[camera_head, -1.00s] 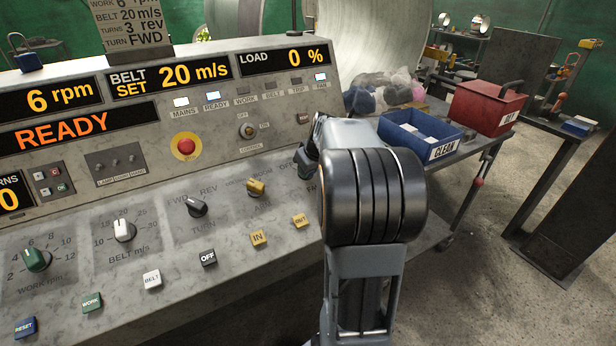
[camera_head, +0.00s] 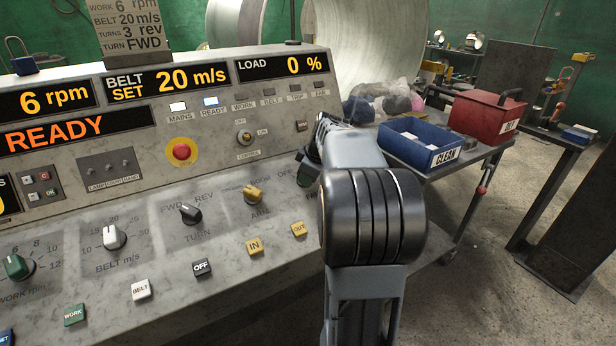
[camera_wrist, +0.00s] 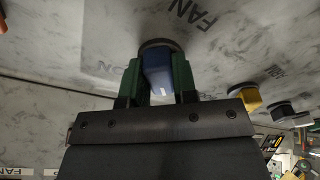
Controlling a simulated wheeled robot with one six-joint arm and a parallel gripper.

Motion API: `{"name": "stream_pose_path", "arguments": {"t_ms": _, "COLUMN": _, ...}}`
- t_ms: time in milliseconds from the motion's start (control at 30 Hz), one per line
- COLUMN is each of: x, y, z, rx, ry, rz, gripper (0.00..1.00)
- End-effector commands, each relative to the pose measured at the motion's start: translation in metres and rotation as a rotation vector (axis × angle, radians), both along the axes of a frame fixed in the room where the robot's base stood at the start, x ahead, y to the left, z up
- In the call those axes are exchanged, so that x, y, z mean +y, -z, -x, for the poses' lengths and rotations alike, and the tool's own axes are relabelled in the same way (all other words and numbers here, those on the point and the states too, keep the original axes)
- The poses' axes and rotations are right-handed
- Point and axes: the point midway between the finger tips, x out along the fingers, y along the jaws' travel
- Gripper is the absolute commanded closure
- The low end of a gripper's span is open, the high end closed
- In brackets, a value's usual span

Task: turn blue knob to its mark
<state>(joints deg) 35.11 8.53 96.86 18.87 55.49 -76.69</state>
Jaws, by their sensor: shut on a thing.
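The blue knob (camera_wrist: 158,72) sits on the grey panel in the wrist view, between the two green fingers of my gripper (camera_wrist: 158,80). The fingers are shut on its sides. A "FAN" label is printed above it and "ON" to its left. The mark and the knob's pointer cannot be made out. In the head view my own arm hides the blue knob and most of my gripper at the panel's right end.
The yellow arm knob (camera_head: 253,194) is left of my arm, with the yellow "IN" (camera_head: 255,246) and "OUT" (camera_head: 299,229) buttons below. A red emergency button (camera_head: 181,151) sits higher.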

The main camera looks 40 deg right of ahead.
Motion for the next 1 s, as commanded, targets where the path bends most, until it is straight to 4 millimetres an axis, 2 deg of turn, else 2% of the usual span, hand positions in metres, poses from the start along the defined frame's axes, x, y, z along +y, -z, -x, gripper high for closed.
{"name": "stream_pose_path", "arguments": {"t_ms": 433, "x": 0.0004, "y": -0.0003, "z": -0.0002, "rx": 0.000, "ry": -0.010, "rz": 0.004, "gripper": 0.97}}
{"name": "stream_pose_path", "arguments": {"t_ms": 467, "x": 0.0004, "y": -0.0003, "z": -0.0002, "rx": 0.000, "ry": -0.010, "rz": 0.004, "gripper": 0.71}}
{"name": "stream_pose_path", "arguments": {"t_ms": 700, "x": 0.0002, "y": -0.0003, "z": -0.0001, "rx": 0.000, "ry": -0.008, "rz": 0.003, "gripper": 0.48}}
{"name": "stream_pose_path", "arguments": {"t_ms": 1000, "x": -0.0002, "y": -0.0036, "z": 0.0013, "rx": 0.000, "ry": -0.007, "rz": 0.003, "gripper": 0.48}}
